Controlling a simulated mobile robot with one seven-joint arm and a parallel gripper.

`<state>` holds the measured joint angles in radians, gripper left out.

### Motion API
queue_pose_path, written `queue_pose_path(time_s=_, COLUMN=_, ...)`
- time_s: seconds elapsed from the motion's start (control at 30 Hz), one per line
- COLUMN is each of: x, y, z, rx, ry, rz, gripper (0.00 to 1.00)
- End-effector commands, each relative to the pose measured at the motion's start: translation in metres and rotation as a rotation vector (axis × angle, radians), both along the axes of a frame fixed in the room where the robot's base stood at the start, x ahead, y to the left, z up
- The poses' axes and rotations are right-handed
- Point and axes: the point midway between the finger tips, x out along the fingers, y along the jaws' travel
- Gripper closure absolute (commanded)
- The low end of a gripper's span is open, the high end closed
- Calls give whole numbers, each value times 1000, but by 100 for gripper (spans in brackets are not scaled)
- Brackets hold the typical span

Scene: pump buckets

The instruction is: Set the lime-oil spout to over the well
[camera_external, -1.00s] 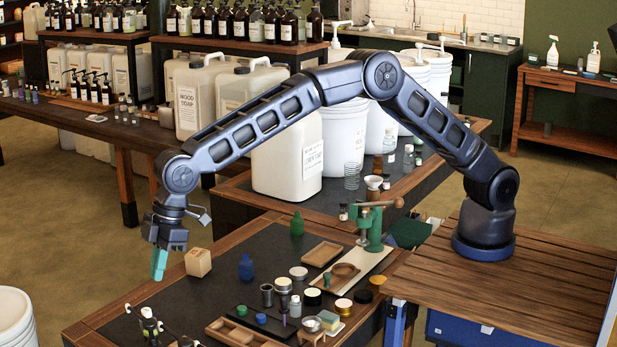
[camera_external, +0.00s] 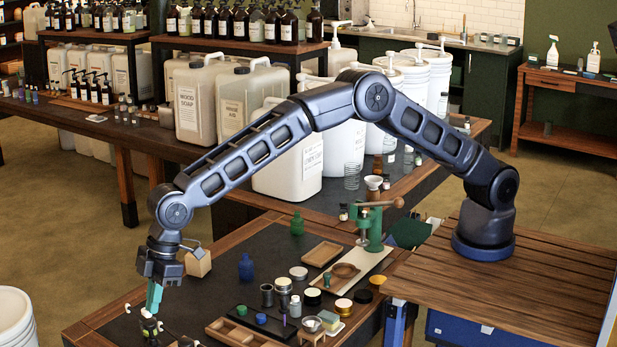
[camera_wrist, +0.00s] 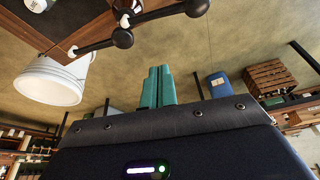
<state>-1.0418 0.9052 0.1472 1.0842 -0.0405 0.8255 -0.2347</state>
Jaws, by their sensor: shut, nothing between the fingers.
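My gripper (camera_external: 152,304) points down at the front left of the dark worktop, just above a small dark bottle with a pale label (camera_external: 150,326). Its teal fingers (camera_wrist: 157,87) are together and empty. The fingers appear apart from both. I cannot tell which spout is lime-oil. The well cannot be made out for certain.
A wooden block (camera_external: 198,263), a blue bottle (camera_external: 246,267) and a green bottle (camera_external: 297,224) stand on the worktop. A divided wooden tray (camera_external: 240,333) lies right of my gripper. A white bucket (camera_external: 14,320) stands off the left edge; it also shows in the wrist view (camera_wrist: 55,82).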

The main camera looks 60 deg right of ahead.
Motion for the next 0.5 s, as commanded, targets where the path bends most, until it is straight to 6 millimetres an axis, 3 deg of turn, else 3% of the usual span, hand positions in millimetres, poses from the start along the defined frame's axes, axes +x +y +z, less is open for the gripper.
queue_pose_path(time_s=0.33, x=3, y=15, z=-42, rx=0, ry=-1, rz=0, gripper=100)
queue_pose_path(time_s=0.5, x=1, y=1, z=-49, rx=0, ry=0, rz=-1, gripper=100)
